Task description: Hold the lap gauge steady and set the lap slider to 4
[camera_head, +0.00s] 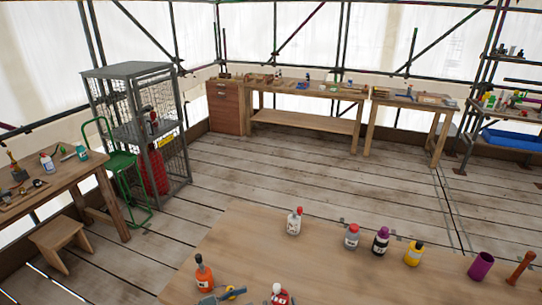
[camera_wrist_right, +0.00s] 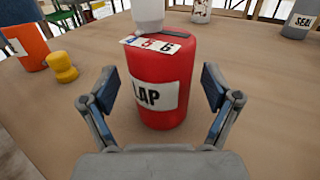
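The lap gauge is a red cylinder (camera_wrist_right: 160,80) with a white LAP label, upright on the table. In the head view this red gauge (camera_head: 281,298) is cut by the bottom edge. A white strip (camera_wrist_right: 150,45) on its top shows digits; 5 and 6 read, the leftmost is unclear. A dark bar lies behind the strip, and a white knob-like part (camera_wrist_right: 148,14) rises at the top edge; which is the slider I cannot tell. My right gripper (camera_wrist_right: 159,86) is open, its blue-padded fingers either side of the gauge with gaps.
A white bottle (camera_head: 294,222), a grey bottle (camera_head: 351,238) and others stand further back. The wooden table (camera_head: 330,275) is clear right of the gauge.

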